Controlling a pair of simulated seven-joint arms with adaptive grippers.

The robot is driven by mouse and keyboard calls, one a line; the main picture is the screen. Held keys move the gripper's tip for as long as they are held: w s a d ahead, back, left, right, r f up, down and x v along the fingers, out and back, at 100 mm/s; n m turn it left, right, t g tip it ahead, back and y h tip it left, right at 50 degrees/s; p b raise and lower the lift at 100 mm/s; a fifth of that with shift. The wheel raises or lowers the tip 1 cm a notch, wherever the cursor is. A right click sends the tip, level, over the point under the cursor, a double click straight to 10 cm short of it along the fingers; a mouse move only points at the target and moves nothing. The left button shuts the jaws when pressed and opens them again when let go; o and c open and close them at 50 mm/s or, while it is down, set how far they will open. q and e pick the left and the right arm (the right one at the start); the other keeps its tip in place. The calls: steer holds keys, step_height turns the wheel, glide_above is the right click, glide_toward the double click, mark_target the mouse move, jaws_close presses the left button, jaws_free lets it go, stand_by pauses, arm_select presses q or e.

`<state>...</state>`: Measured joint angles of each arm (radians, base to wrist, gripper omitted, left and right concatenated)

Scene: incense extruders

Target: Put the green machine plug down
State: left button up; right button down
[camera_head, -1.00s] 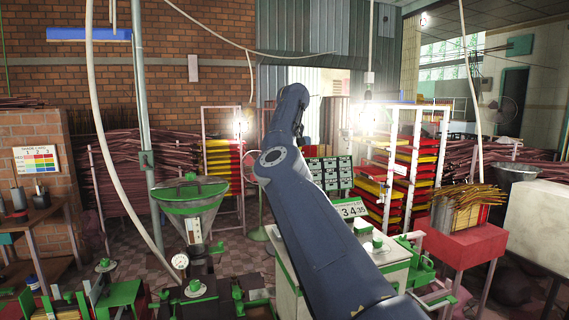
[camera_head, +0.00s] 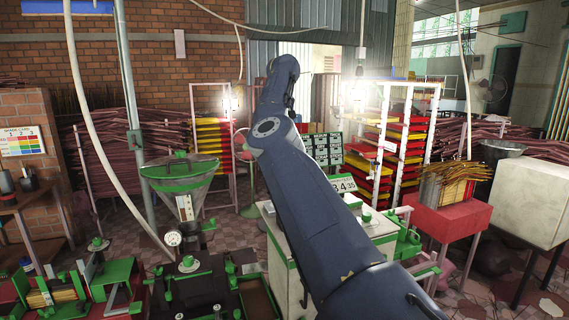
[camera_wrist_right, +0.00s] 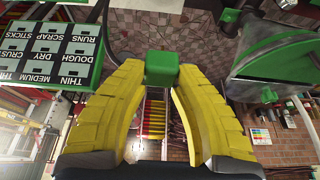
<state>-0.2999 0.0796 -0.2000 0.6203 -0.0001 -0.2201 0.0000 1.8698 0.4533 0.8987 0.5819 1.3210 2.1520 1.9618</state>
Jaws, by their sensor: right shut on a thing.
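The green machine plug (camera_wrist_right: 161,70) shows in the right wrist view as a small green block between the yellow fingertips. My right gripper (camera_wrist_right: 161,88) is shut on it and holds it up, with the floor visible far behind. In the head view my raised right arm crosses the middle, and its gripper and the plug are hidden behind the arm. My left gripper is in neither view.
A green-rimmed hopper (camera_head: 182,175) stands left of my arm, above green machines (camera_head: 190,265). A label board (camera_head: 323,150) and a white cabinet (camera_head: 285,245) are close behind the arm. A red stand (camera_head: 447,222) is at right.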

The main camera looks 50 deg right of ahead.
steer(key=s+d+f+m, duration=0.1)
steer(key=s+d+f, duration=0.6)
steer(key=d, duration=0.2)
steer(key=shift+n, duration=0.6)
steer(key=f, duration=0.6)
steer(key=w+a+f, duration=0.1)
steer(key=f, duration=0.6)
steer(key=w+f, duration=0.1)
steer(key=f, duration=0.5)
steer(key=shift+a+f, duration=0.15)
steer(key=shift+a, duration=0.2)
steer(key=shift+f, duration=0.6)
steer(key=c, duration=1.1)
jaws_free()
steer(key=shift+r, duration=0.15)
steer(key=shift+s+r, duration=0.1)
steer(key=shift+r, duration=0.5)
steer(key=v, duration=1.1)
steer(key=shift+r, duration=0.35)
